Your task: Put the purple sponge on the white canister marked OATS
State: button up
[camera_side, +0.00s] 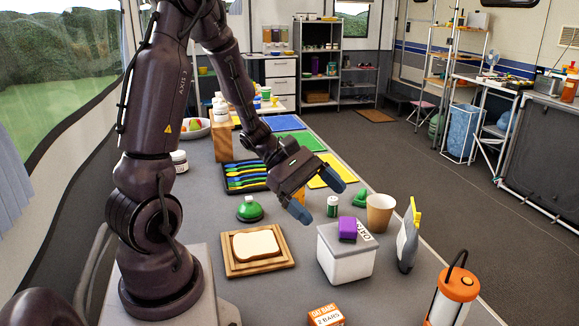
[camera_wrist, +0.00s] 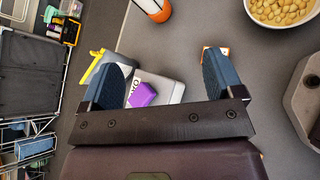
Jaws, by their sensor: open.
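In the wrist view the sponge (camera_wrist: 142,94) lies on the canister (camera_wrist: 170,90), seen between my fingers and close to the left one. My gripper (camera_side: 318,200) is open and empty. It is above and behind the canister in the side view, apart from the sponge. In the wrist view my gripper (camera_wrist: 158,80) shows both blue fingertips wide apart, with part of the canister hidden behind the left finger.
An orange lantern (camera_side: 455,292) and an oat bar box (camera_side: 326,316) stand in front. A bowl (camera_wrist: 283,10) shows in the wrist view.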

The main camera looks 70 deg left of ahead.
jog(key=s+d+r+m+g+y, duration=0.1)
jog(key=s+d+r+m+y, duration=0.2)
jog(key=r+m, duration=0.3)
jog(key=s+d+r+m+y, duration=0.4)
jog(key=s+r+m+y, duration=0.1)
jog(key=m, duration=1)
jog(key=shift+s+d+r+g+y, duration=0.3)
jog(key=shift+r+g+y, duration=0.1)
jog(key=shift+r+y, duration=0.25)
